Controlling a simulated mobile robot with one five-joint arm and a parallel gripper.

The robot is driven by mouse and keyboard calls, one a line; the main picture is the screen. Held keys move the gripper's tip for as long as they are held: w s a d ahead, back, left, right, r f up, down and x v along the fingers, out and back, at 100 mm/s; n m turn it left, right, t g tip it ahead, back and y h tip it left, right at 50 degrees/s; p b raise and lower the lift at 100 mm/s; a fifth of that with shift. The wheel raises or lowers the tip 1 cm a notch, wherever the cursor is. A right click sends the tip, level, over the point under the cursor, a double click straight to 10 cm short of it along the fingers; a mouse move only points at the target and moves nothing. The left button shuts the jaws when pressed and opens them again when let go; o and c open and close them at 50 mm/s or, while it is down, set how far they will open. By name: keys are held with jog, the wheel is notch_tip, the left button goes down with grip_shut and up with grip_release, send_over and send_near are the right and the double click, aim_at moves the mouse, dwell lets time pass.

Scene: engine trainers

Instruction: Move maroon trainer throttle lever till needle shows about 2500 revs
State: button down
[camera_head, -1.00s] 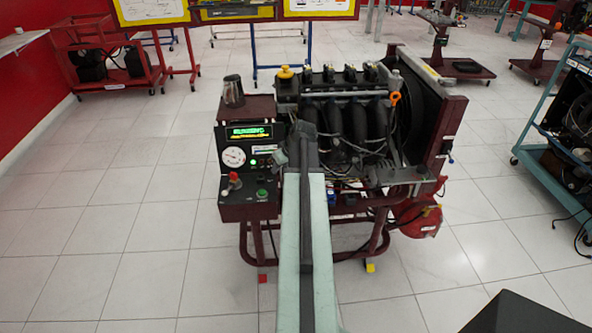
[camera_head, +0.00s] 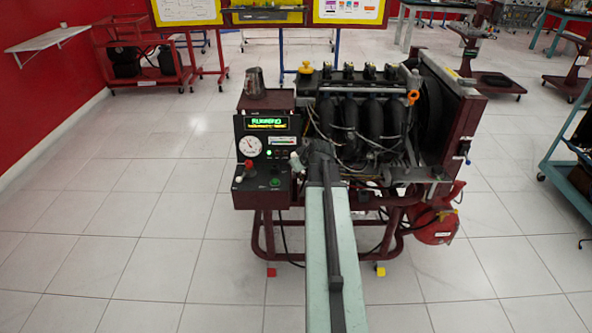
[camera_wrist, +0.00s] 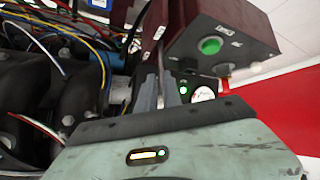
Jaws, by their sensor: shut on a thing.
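The maroon engine trainer (camera_head: 468,125) stands ahead, with a black control panel (camera_head: 240,128) on its left side. The panel's round white gauge (camera_head: 249,147) has a dark needle, but its figures are too small to read. The display (camera_head: 267,123) is lit green. My gripper (camera_head: 296,161) is right of the gauge, at the panel's right edge. In the wrist view my gripper (camera_wrist: 169,88) has its fingers close together, shut on what seems to be the throttle lever, mostly hidden between them.
A red-topped knob (camera_head: 249,167) and a green button (camera_head: 275,183) are left of my gripper. Black engine pipes (camera_head: 350,120) and loose wires are close on the right. A metal cup (camera_head: 254,80) stands on top of the panel.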

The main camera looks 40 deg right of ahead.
jog(key=shift+w+a, duration=0.45)
jog(key=shift+a, duration=0.15)
dwell(0.6)
jog(key=c, duration=1.2)
grip_release()
jog(key=shift+w+a, duration=0.15)
jog(key=p+v, duration=0.5)
jog(key=v, duration=0.3)
jog(key=shift+d, duration=0.2)
jog(key=shift+f, duration=0.1)
